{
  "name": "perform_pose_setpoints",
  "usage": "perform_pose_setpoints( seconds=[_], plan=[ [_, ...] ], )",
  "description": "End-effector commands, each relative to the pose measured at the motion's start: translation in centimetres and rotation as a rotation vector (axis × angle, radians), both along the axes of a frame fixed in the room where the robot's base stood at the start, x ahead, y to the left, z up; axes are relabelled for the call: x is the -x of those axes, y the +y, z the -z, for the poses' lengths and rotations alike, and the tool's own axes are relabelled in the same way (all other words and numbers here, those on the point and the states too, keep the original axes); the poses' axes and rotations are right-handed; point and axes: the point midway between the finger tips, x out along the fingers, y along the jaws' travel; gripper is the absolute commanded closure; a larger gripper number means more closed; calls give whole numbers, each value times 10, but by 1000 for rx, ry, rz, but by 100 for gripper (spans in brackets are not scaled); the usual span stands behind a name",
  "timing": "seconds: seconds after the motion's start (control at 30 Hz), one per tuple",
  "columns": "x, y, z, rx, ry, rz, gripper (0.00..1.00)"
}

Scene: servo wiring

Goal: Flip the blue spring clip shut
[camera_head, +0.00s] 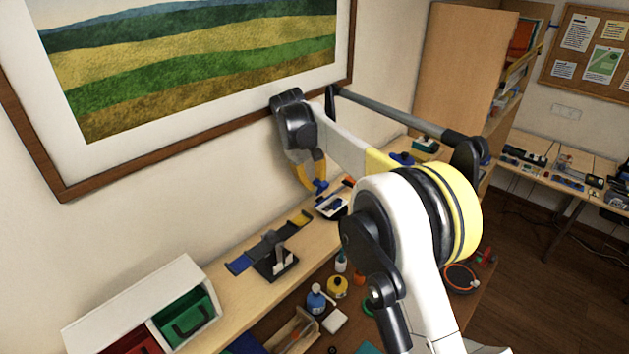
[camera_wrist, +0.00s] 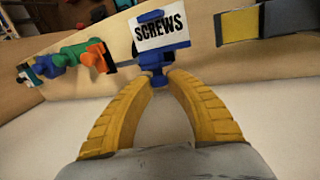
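My gripper (camera_wrist: 165,77) has two yellow ribbed fingers, which converge in the wrist view. Their tips are close together at a blue part (camera_wrist: 155,58) below a white card reading SCREWS. A small lower piece of this blue part lies between the fingertips; whether they grip it or only stand around it is unclear. The blue part may be the spring clip, but I cannot be sure. In the head view, blue shows at the tips of my gripper (camera_head: 319,187), low over the workbench near the wall. The clip's open or shut state cannot be made out.
The SCREWS card (camera_wrist: 161,31) stands just beyond the fingertips. Blue, green and orange pieces (camera_wrist: 70,56) lie left in the wrist view. A dark stand (camera_head: 275,262) and a white bin unit (camera_head: 140,290) are on the workbench. The wall picture (camera_head: 190,70) hangs close behind my arm.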

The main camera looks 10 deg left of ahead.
Motion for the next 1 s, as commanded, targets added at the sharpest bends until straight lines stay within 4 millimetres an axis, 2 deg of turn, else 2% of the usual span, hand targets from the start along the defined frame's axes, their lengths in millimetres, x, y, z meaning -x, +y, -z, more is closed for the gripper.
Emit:
perform_pose_setpoints(
  seconds=[0.57, 1.0],
  plan=[
    [2, -3, 1, -59, -35, 1, 100],
    [12, -19, 2, -365, -215, 2, 100]
  ],
)
